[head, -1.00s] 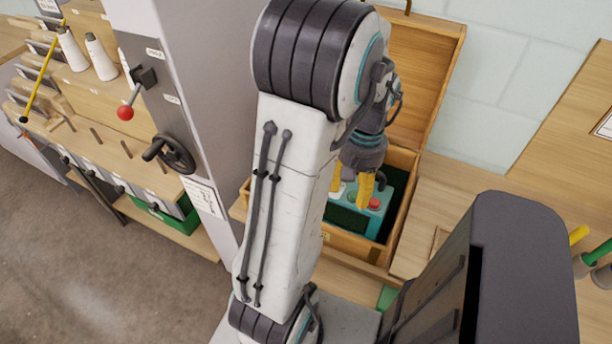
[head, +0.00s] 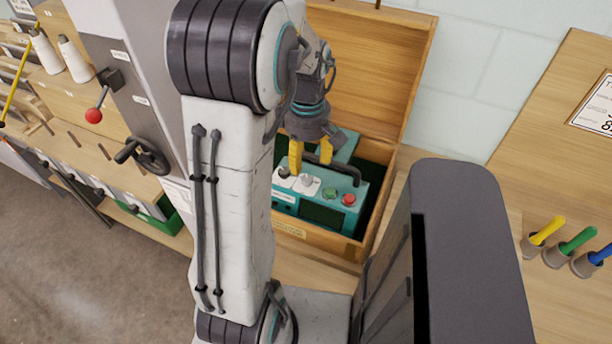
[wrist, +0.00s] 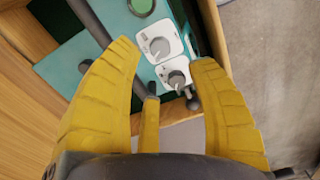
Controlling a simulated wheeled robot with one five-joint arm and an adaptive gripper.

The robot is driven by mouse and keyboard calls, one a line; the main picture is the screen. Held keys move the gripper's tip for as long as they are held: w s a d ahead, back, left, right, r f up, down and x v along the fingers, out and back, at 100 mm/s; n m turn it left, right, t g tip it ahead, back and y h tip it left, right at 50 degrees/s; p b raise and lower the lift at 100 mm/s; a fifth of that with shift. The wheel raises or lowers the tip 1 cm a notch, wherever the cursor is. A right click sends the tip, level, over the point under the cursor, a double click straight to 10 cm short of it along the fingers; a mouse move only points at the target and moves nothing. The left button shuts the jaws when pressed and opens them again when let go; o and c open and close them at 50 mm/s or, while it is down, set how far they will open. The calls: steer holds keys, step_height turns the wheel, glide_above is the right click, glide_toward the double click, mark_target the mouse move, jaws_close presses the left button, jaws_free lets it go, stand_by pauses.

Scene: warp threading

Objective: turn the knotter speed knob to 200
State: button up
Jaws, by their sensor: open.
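The knotter is a teal box (head: 345,191) with a dark display, inside an open wooden chest (head: 380,220). Its top has two grey knobs on white plates: one nearer the green button (head: 329,192), the other farther left. The knob nearer the button (head: 307,181) also shows in the wrist view (wrist: 160,47), as does the other knob (wrist: 177,79). Their labels are too small to read, so I cannot tell which sets speed. My gripper (head: 310,160) is open above the knobs. In the wrist view its yellow fingers (wrist: 165,58) stand on either side of them, apparently empty.
A dark carrying handle (wrist: 90,20) rises from the box close to my left finger in the wrist view. A red button (head: 349,199) sits at the box's right end. The chest's raised lid (head: 370,60) stands behind. Coloured-handled tools (head: 577,243) stand at the right.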

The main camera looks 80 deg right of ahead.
mark_target(307, 179)
steer(key=shift+f+n, duration=0.15)
steer(key=shift+n, duration=0.35)
steer(key=shift+f, duration=3.55)
steer(key=shift+o, duration=0.3)
jaws_close()
